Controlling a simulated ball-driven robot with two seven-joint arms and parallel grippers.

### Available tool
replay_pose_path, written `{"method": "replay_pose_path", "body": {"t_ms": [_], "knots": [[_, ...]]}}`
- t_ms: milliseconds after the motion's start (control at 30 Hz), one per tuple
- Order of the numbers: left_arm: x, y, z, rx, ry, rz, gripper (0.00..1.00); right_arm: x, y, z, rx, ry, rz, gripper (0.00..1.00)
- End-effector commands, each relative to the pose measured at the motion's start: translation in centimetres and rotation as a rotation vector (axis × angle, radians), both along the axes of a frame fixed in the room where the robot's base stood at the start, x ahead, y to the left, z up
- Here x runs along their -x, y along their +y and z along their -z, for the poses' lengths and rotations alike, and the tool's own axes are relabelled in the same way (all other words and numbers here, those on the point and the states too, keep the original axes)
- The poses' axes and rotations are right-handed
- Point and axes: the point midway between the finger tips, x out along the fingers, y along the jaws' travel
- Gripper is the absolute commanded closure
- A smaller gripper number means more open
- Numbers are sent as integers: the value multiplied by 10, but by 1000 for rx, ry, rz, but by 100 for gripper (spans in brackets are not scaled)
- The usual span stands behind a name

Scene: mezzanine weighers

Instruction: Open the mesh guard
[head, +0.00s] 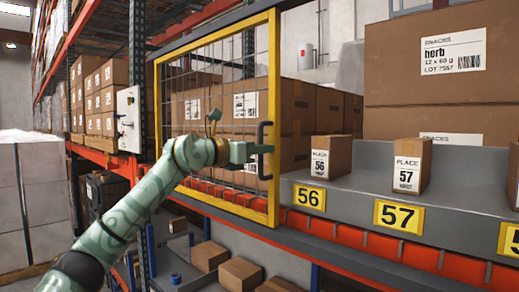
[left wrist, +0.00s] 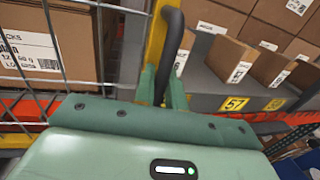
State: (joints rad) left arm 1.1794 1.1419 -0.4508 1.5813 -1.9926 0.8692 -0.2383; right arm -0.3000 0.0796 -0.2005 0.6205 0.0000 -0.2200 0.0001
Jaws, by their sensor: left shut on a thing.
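The mesh guard (head: 273,85) is a yellow frame with grey wire mesh, standing in front of cartons on the shelf. Its black upright handle (head: 270,133) is on the right post of the frame. My left gripper (head: 264,149) is at the handle and shut on it. In the left wrist view, the handle (left wrist: 170,50) rises between the green fingers, beside the yellow post (left wrist: 153,45). The lower part of the handle is hidden there by the gripper body. My right gripper is in neither view.
Right of the guard, small cartons (head: 331,158) stand on the grey shelf above yellow plates 56 (head: 310,197) and 57 (head: 398,215). Large cartons (head: 440,60) are stacked behind. A rack upright with a white box (head: 129,120) stands left of the guard. Lower shelves hold more boxes (head: 240,272).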

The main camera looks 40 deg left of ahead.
Motion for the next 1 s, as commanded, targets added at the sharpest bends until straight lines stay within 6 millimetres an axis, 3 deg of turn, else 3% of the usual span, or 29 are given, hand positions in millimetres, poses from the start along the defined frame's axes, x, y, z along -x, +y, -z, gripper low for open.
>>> {"method": "replay_pose_path", "body": {"t_ms": [500,533,567,867,1000], "knots": [[0,0,0,-1,2,0,100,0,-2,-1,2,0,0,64],[0,0,0,-1,2,0,79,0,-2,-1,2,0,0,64],[0,0,0,-1,2,0,71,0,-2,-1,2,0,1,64],[1,0,1,-1,3,0,71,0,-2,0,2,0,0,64],[14,5,3,-2,0,-3,71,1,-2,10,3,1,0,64]]}}
